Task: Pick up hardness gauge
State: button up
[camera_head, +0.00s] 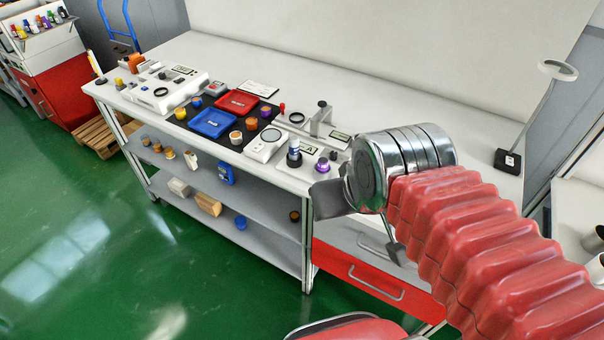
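I cannot tell for certain which item is the hardness gauge. A small upright instrument with a dark base and a pale blue-white top (294,153) stands near the bench's front edge, beside a plate marked "A" (308,150). A purple-topped round piece (323,165) stands just right of it. My gripper (358,228) is at the front right of the bench, right of and nearer than these items. Its two grey fingers are spread apart, with nothing visible between them. The silver wrist and red sleeve hide part of the bench behind.
The white bench (440,165) holds a red tray (238,102), a blue tray (212,122), a round-dialled device (265,145) and a small clamp stand (321,118). A magnifier lamp (507,160) stands at the right. A red drawer (365,275) is below. Green floor lies open at left.

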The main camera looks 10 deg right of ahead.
aim_at(293, 141)
jog(key=k, duration=0.8)
jog(key=u, duration=0.35)
jog(key=i, duration=1.1)
jog(key=u, duration=0.8)
jog(key=i, duration=0.75)
jog(key=u, duration=0.05)
